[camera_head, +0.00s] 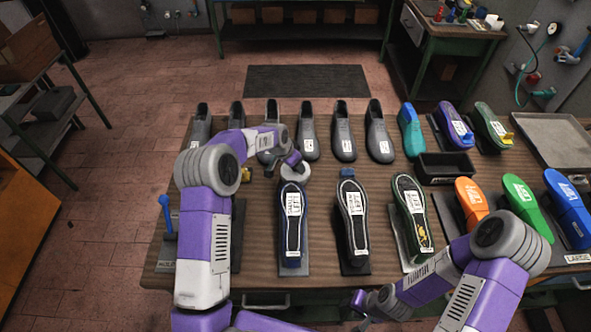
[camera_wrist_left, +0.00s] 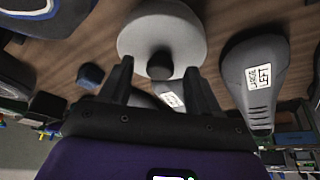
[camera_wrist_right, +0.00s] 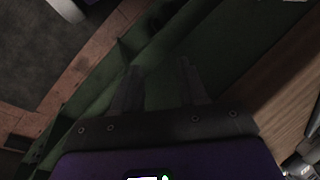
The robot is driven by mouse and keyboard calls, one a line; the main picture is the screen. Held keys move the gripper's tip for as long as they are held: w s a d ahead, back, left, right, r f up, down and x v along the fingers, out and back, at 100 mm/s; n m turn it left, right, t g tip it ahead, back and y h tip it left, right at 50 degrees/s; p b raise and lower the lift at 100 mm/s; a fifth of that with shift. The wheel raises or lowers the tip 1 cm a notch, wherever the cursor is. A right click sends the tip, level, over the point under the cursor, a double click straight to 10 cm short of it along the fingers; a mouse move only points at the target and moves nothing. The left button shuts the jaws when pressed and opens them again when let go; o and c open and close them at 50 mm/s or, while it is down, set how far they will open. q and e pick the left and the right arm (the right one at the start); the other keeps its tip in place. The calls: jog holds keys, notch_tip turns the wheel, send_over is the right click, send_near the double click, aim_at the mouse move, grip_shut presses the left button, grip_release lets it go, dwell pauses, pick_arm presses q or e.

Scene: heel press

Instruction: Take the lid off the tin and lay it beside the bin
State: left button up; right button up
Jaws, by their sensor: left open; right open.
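The lid (camera_head: 296,171) is a pale grey disc behind the leftmost "LEFT" shoe form. In the left wrist view it is a round disc (camera_wrist_left: 190,35) with a dark knob (camera_wrist_left: 160,64). The tin under it is hidden, so I cannot tell how the lid sits. My left gripper (camera_head: 293,160) is open over the lid; its fingertips (camera_wrist_left: 158,68) lie either side of the knob, and I cannot tell if they touch it. My right gripper (camera_head: 365,304) is open and empty, low at the table's front edge. A black open bin (camera_head: 445,177) stands at the right of the table.
Grey shoe forms (camera_head: 343,135) line the table's back. Soles on stands (camera_head: 355,225) fill the front, with coloured ones (camera_head: 522,205) at right. A small blue item (camera_head: 347,173) is right of the lid. A metal tray (camera_head: 550,135) lies at far right.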

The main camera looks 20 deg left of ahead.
pick_arm(q)
jog(key=shift+w+f, duration=0.1)
jog(key=shift+f, duration=0.3)
jog(key=c, duration=0.9)
notch_tip(320, 180, up, 10)
jog(key=shift+d+r, duration=0.1)
